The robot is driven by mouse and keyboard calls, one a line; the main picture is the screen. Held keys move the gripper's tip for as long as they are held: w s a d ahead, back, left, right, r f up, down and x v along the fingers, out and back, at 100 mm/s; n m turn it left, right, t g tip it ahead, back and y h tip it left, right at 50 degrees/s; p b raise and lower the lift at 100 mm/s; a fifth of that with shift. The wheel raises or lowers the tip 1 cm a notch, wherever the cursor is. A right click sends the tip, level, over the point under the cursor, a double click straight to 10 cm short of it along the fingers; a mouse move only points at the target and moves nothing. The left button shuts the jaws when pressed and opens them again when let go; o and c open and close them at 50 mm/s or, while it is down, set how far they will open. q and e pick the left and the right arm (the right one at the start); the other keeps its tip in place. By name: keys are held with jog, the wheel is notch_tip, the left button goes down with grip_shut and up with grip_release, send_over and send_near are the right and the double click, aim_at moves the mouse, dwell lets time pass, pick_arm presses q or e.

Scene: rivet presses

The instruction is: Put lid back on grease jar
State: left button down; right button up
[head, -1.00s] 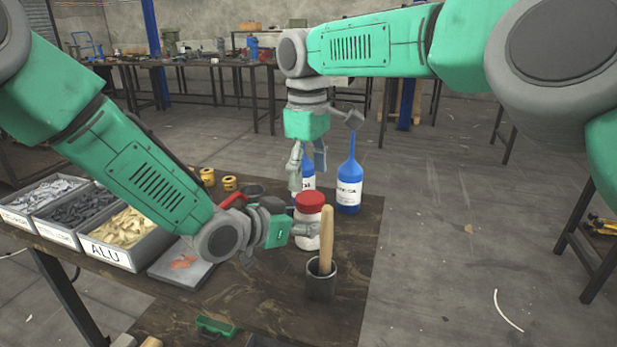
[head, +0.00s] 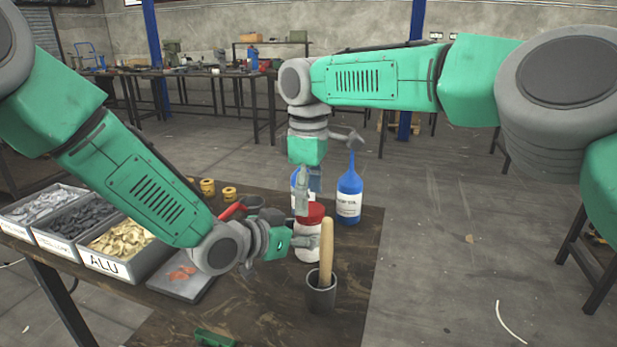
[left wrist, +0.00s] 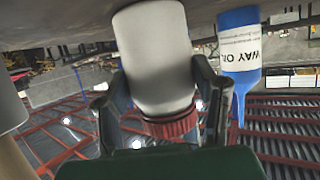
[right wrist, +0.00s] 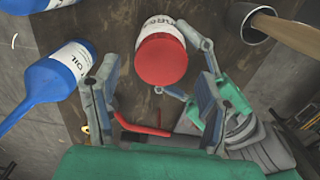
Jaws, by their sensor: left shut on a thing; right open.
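The white grease jar (head: 306,256) stands upright on the dark table, with the red lid (head: 313,212) on its top. My left gripper (head: 309,242) is shut on the jar's body from the left side. The left wrist view shows the white jar (left wrist: 157,65) upside down between the fingers, with the red lid (left wrist: 172,128) at its end. My right gripper (head: 308,192) points down just above the lid, open and empty. In the right wrist view the lid (right wrist: 162,62) lies ahead of the open fingers. I cannot tell whether the lid is seated fully.
Blue oil bottles (head: 349,192) stand close behind the jar. A dark cup (head: 320,295) with a wooden handle stands in front of it. Bins of parts (head: 130,250) and a grey tray (head: 180,284) are at the left. The table's right edge is near.

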jog(key=shift+f, duration=1.4)
jog(key=shift+c, duration=0.3)
jog(key=c, duration=1.1)
jog(key=shift+c, duration=0.3)
jog(key=o, duration=1.4)
jog(key=shift+c, duration=0.2)
notch_tip(320, 180, up, 12)
jog(key=shift+w+a, duration=0.15)
